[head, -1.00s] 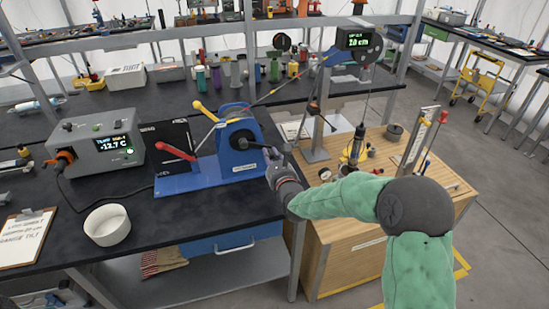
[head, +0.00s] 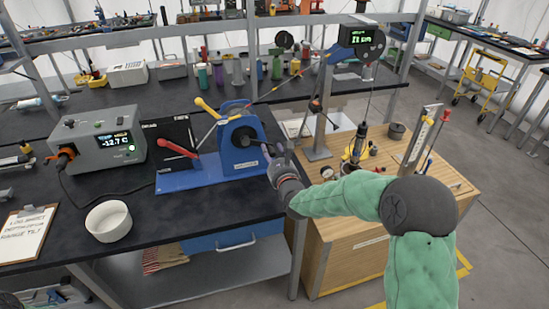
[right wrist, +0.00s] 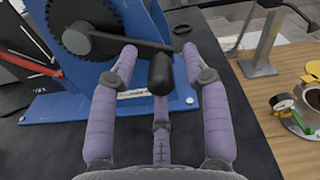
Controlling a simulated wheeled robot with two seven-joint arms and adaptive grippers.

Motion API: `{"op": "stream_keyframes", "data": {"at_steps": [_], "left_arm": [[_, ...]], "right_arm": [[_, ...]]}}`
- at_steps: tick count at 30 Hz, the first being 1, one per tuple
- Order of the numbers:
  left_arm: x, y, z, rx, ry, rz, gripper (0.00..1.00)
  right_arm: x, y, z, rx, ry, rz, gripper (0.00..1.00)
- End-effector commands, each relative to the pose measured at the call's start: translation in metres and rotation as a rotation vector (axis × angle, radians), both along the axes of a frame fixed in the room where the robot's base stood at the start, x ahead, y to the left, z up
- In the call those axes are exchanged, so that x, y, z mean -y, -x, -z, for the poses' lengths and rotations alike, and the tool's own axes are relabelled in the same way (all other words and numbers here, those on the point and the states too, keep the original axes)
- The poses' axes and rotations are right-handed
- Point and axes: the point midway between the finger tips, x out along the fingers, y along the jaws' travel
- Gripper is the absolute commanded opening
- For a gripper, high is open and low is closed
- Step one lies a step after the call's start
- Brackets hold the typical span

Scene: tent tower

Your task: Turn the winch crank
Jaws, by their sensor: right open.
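The blue winch (head: 238,143) stands on a blue base plate on the black bench. It has a toothed dark wheel, a red lever (head: 176,149) and a yellow-knobbed lever (head: 207,108). In the right wrist view, its black crank arm (right wrist: 125,43) runs right from the hub to a black crank handle (right wrist: 160,74). My right gripper (head: 276,153) is at the winch's right side. In the right wrist view, its purple padded fingers (right wrist: 160,52) are spread open, with the handle between them. I cannot tell whether they touch it. My left gripper is not in view.
A grey temperature box (head: 98,138), white bowl (head: 108,221) and clipboard (head: 25,233) are left of the winch. A wooden cabinet (head: 345,240) with a post, hanging tool and gauges stands right of it. A display (head: 360,39) tops the post.

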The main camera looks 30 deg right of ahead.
Motion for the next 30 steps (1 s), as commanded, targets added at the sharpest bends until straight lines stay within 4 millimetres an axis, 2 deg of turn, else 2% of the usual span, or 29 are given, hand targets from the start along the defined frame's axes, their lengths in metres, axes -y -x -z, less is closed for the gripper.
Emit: {"op": "stream_keyframes", "data": {"at_steps": [5,21,30], "left_arm": [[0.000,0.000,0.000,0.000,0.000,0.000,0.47],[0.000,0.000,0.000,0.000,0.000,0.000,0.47],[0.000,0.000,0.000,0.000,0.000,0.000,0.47]], "right_arm": [[-0.003,0.014,-0.001,0.000,0.000,0.000,0.47],[-0.022,0.099,-0.004,0.001,-0.001,0.001,0.47],[-0.026,0.116,-0.004,0.000,0.000,-0.001,0.47]]}}
